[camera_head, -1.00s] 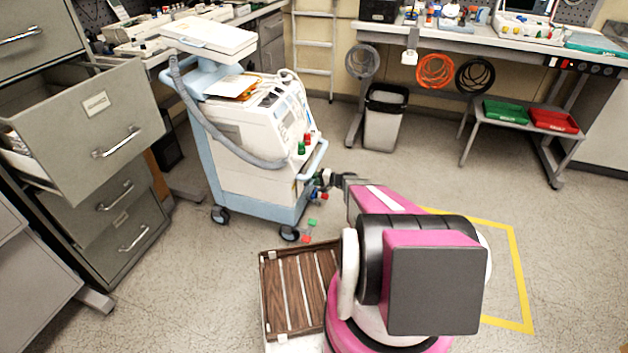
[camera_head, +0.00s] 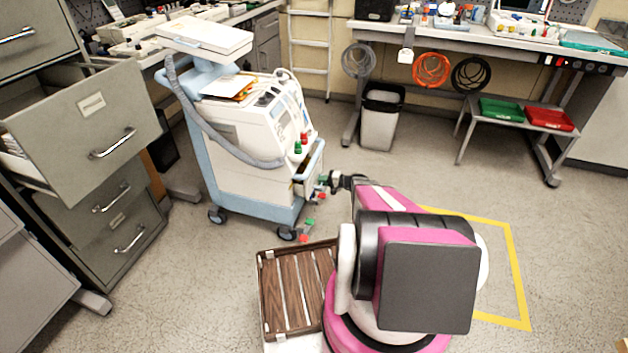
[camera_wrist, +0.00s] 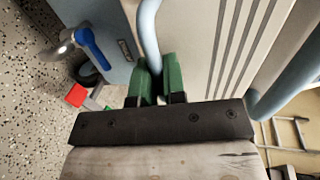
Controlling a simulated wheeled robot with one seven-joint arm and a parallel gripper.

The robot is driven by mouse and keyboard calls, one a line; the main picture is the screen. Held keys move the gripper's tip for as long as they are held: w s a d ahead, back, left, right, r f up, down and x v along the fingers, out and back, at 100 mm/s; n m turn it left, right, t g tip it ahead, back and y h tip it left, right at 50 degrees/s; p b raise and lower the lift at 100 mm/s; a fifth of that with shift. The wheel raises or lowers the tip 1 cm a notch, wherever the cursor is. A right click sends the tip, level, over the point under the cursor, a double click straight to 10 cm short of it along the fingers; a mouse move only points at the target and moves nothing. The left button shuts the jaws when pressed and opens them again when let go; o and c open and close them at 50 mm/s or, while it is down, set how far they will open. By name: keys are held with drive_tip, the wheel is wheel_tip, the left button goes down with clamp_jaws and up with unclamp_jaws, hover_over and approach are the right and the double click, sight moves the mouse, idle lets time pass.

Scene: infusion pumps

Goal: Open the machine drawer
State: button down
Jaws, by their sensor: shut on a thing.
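The white and light blue machine (camera_head: 262,140) stands on a wheeled cart left of centre in the head view. Its drawer (camera_head: 306,186) sticks partly out of its right side, with a dark gap above it. My gripper (camera_head: 324,183) is at the drawer's front. In the wrist view, the green fingers (camera_wrist: 157,78) of my gripper are closed around a light blue bar handle (camera_wrist: 149,32). A pale ribbed panel (camera_wrist: 232,45) lies beside the bar. The contact between the fingertips and the bar is partly hidden.
A grey filing cabinet (camera_head: 90,135) with an open drawer stands at left. A brown slatted crate (camera_head: 292,290) is beside my base. A bin (camera_head: 380,120) and a low table with green and red trays are farther back. Floor to the right is clear.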

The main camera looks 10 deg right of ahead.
drive_tip(key=f+v, duration=0.3)
drive_tip(key=v, duration=1.2)
drive_tip(key=shift+s+d, duration=0.3)
drive_tip(key=shift+d, duration=0.25)
drive_tip(key=c, duration=1.2)
unclamp_jaws()
drive_tip(key=v, duration=1)
drive_tip(key=shift+s+d+r, duration=0.1)
drive_tip(key=shift+s+d, duration=0.1)
drive_tip(key=shift+d, duration=0.1)
drive_tip(key=shift+s, duration=0.1)
